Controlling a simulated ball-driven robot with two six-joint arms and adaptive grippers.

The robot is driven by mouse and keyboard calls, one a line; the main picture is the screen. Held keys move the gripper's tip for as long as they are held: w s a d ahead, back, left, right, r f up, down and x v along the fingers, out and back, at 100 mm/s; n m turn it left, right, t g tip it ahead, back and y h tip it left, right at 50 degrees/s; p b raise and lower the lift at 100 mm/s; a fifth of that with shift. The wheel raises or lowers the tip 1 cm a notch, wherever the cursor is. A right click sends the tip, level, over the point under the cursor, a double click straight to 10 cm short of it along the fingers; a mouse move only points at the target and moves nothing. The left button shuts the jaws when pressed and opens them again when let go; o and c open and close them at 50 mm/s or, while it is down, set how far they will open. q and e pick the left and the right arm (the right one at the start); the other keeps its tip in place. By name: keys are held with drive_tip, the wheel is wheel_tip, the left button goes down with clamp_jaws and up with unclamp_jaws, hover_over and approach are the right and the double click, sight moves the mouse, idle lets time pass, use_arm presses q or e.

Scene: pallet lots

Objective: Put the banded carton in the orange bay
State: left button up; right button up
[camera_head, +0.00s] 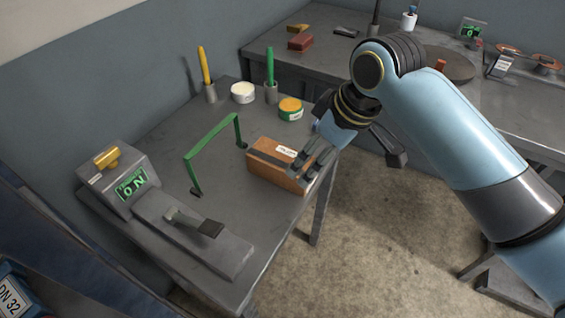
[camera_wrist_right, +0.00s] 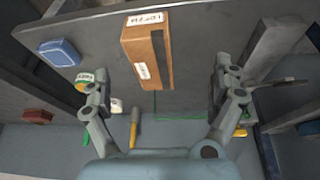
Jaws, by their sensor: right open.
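The banded carton (camera_head: 268,170) is a brown box with a dark band and white labels, lying on the grey table at its right edge. My right gripper (camera_head: 306,168) is over the carton's right end, its fingers overlapping it in the head view. In the right wrist view the carton (camera_wrist_right: 133,45) lies ahead, between the lines of the two open fingers (camera_wrist_right: 160,88), with room on both sides. I cannot tell whether a finger touches it. My left gripper is not in view. I cannot make out an orange bay.
A green wire frame (camera_head: 187,166) stands left of the carton. A grey device with a green display (camera_head: 131,186) fills the table's left side. Round tubs (camera_head: 290,109) and upright markers (camera_head: 269,66) stand behind. A second table (camera_head: 300,60) holds small items at the back.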

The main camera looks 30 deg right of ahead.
drive_tip(key=n, duration=0.1)
approach(285, 157)
drive_tip(key=shift+d+f+y, duration=0.15)
drive_tip(key=shift+f+y, duration=0.25)
drive_tip(key=shift+f, duration=0.35)
drive_tip(key=x, duration=0.4)
drive_tip(key=shift+w+f, duration=0.25)
drive_tip(key=shift+f, duration=0.05)
drive_tip(key=shift+x, duration=2.8)
drive_tip(key=c, duration=1.3)
drive_tip(key=shift+c, duration=0.7)
drive_tip(key=shift+r, duration=0.15)
